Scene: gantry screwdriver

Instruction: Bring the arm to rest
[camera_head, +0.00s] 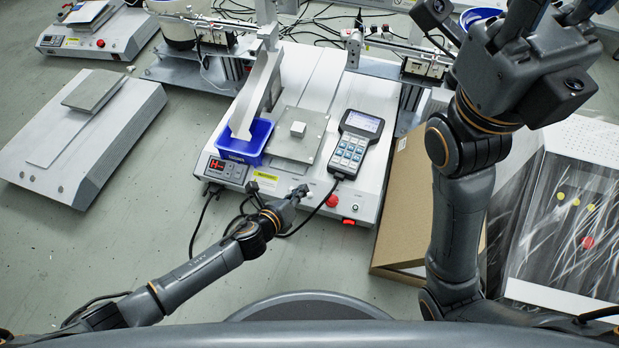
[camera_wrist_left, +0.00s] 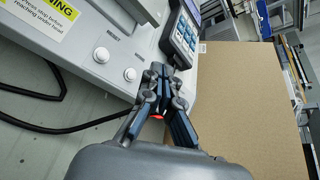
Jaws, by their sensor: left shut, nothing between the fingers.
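My left gripper (camera_head: 298,192) is at the front edge of the white gantry screwdriver machine (camera_head: 330,70), between the warning label and a red button (camera_head: 332,201). In the left wrist view the left gripper (camera_wrist_left: 160,76) is shut with nothing in it, beside two pale round buttons (camera_wrist_left: 102,55) on the machine's front. Whether it touches the machine I cannot tell. A bit of red shows behind its fingers. My right arm is raised at the upper right of the head view; its hand (camera_head: 590,12) is only partly seen at the top edge.
A blue bin (camera_head: 245,140), a metal plate with a small white block (camera_head: 298,129) and a keypad controller (camera_head: 355,143) sit on the machine. A cardboard box (camera_head: 415,200) stands right of it. Another machine (camera_head: 85,135) is at the left. Floor at the lower left is clear.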

